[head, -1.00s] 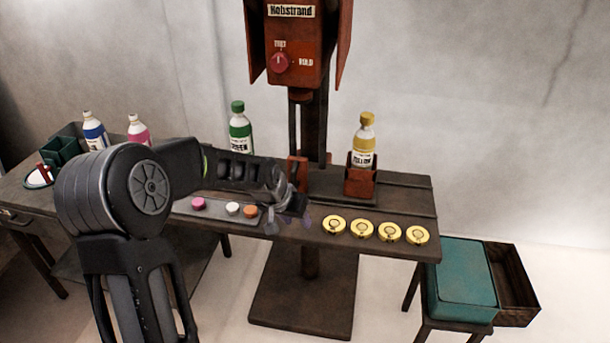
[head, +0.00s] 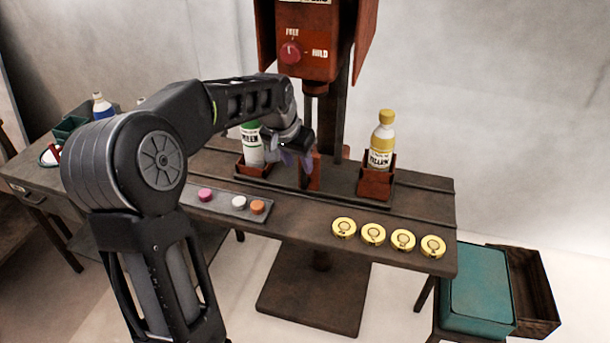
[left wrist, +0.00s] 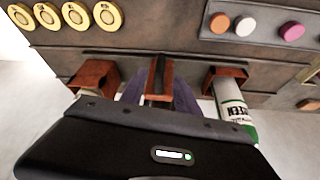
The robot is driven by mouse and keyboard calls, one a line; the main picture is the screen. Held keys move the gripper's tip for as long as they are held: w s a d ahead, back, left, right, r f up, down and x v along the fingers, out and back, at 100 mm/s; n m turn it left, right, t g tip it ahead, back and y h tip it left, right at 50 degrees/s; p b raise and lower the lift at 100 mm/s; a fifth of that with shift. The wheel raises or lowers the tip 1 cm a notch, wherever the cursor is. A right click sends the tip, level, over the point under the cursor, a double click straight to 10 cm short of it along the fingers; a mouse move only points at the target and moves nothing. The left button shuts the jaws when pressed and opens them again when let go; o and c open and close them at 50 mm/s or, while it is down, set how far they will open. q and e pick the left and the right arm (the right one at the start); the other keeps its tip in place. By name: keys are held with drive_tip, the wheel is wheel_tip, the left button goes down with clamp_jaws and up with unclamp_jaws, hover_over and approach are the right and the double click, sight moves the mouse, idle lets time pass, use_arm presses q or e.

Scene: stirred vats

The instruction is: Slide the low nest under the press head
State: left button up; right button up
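The red press head (head: 306,55) hangs on a dark column above the bench. A red-brown nest (head: 376,184) holds the yellow-capped bottle (head: 382,145) upright, right of the column. Another red-brown nest (head: 240,172) holds the green-capped bottle (head: 252,148), left of it, partly behind my arm. I cannot tell which nest is the low one. A red-brown upright piece (left wrist: 159,78) stands between the nests. My left gripper (head: 298,165) points down there; in the left wrist view its purple fingers (left wrist: 160,93) are apart on either side of that piece. Contact is unclear. My right gripper is not visible.
Several yellow discs (head: 373,234) lie along the bench front. A grey strip (head: 220,207) with pink, white and orange buttons lies to their left. A teal-topped stool (head: 480,285) and an open dark box (head: 535,290) stand at right. A side table (head: 35,180) stands at left.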

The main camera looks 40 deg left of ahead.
sight(302, 173)
use_arm(q)
drive_tip(key=p+x, duration=0.1)
drive_tip(key=x, duration=0.6)
drive_tip(key=shift+w+f, duration=0.1)
drive_tip(key=shift+f, duration=0.2)
clamp_jaws()
idle(1.2)
